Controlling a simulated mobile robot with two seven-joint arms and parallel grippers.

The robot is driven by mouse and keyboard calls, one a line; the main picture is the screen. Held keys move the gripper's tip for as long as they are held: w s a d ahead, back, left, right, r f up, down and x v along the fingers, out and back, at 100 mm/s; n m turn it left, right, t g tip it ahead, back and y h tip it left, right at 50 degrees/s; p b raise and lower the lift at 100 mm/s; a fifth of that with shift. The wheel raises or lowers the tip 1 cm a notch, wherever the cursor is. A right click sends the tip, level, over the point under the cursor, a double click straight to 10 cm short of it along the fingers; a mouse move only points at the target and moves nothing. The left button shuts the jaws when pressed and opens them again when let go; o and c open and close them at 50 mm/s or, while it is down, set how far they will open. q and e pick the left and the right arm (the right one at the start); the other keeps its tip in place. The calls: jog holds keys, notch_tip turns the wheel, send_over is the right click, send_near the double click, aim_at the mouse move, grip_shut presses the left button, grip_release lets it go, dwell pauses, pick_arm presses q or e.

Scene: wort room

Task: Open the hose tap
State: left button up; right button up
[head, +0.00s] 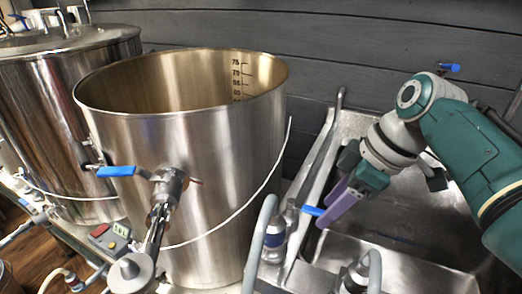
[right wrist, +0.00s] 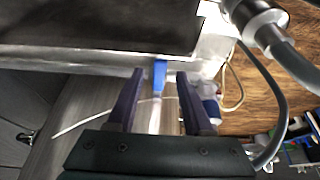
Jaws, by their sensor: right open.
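The hose tap has a blue lever (head: 313,210) that shows beside the sink edge, just left of my right gripper's fingertips in the head view. My right gripper (head: 328,215) has dark purple fingers and reaches down-left over the sink from the teal arm. In the right wrist view my right gripper (right wrist: 156,76) is open, and the blue lever (right wrist: 160,74) shows in the gap between its two fingertips. I cannot tell whether a finger touches it. The tap's body is mostly hidden. My left gripper is not in view.
A large steel kettle (head: 190,135) with a blue-handled valve (head: 116,171) stands left of the tap, with another steel vessel (head: 45,100) behind it. A steel sink (head: 400,255) lies under my right arm. Grey hoses (head: 258,245) rise close to the tap.

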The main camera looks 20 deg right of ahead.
grip_shut()
dwell(0.3)
dwell(1.1)
